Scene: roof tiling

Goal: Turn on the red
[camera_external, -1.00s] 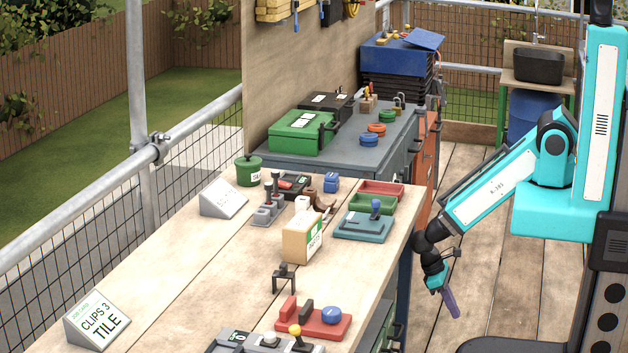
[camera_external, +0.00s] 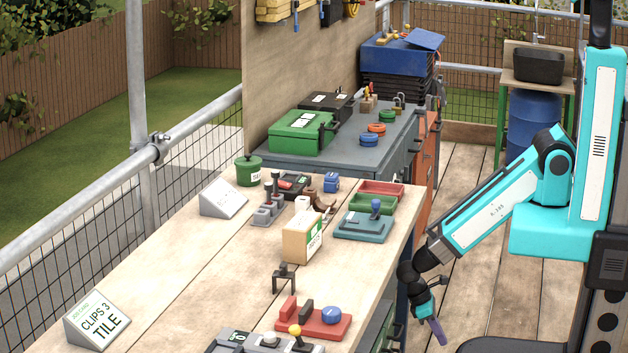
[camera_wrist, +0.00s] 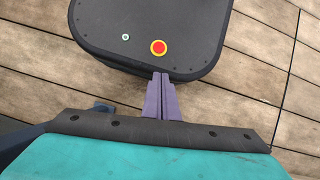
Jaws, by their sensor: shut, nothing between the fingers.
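A red device (camera_external: 299,323) with a blue round knob (camera_external: 331,314) and a dark upright block sits near the front edge of the wooden bench. Whether it is on cannot be told. My gripper (camera_external: 440,337) is to the right of the bench, beyond its edge and apart from the red device, pointing down. Its purple fingers are shut and empty. In the wrist view my gripper (camera_wrist: 161,78) points at my dark base, close to a red button with a yellow ring (camera_wrist: 158,47); contact cannot be told. The red device is outside the wrist view.
A grey device with a yellow-topped lever (camera_external: 295,331) sits in front of the red device. A teal device with a blue knob (camera_external: 362,226), red and green trays (camera_external: 381,188) and a cardboard box (camera_external: 302,237) stand farther back. Wooden decking (camera_external: 480,215) is open right of the bench.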

